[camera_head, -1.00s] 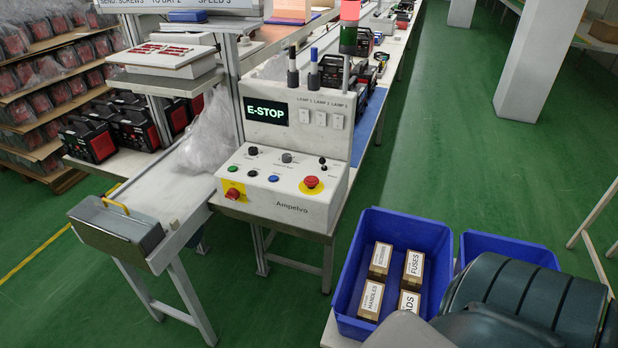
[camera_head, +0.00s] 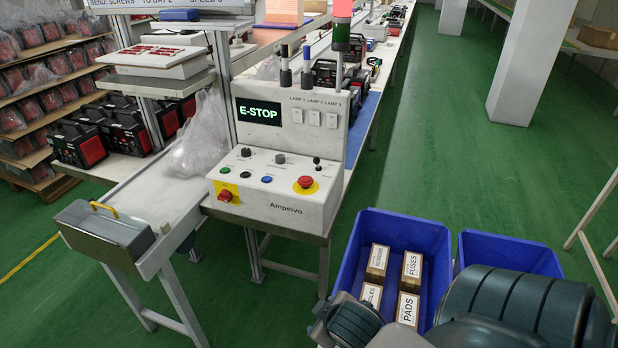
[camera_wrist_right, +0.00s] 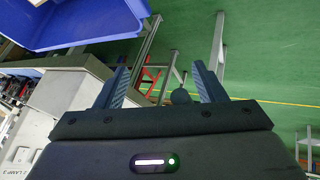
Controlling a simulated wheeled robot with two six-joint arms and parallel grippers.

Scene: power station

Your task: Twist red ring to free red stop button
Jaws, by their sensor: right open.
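The red stop button (camera_head: 305,182) sits on a yellow base at the right of the white control box's (camera_head: 300,210) sloped top. A second red knob (camera_head: 226,195) on a yellow plate is on the box's front left. The display (camera_head: 258,112) above reads E-STOP. My right arm shows at the lower right of the head view, away from the box; its gripper is hidden there. In the right wrist view my right gripper (camera_wrist_right: 162,88) is open and empty, its fingers apart over green floor. My left gripper is not in view.
A blue bin (camera_head: 432,232) with several labelled boxes stands right of the control box, and a second blue bin (camera_head: 510,250) is beside it. Lamp posts rise behind the panel.

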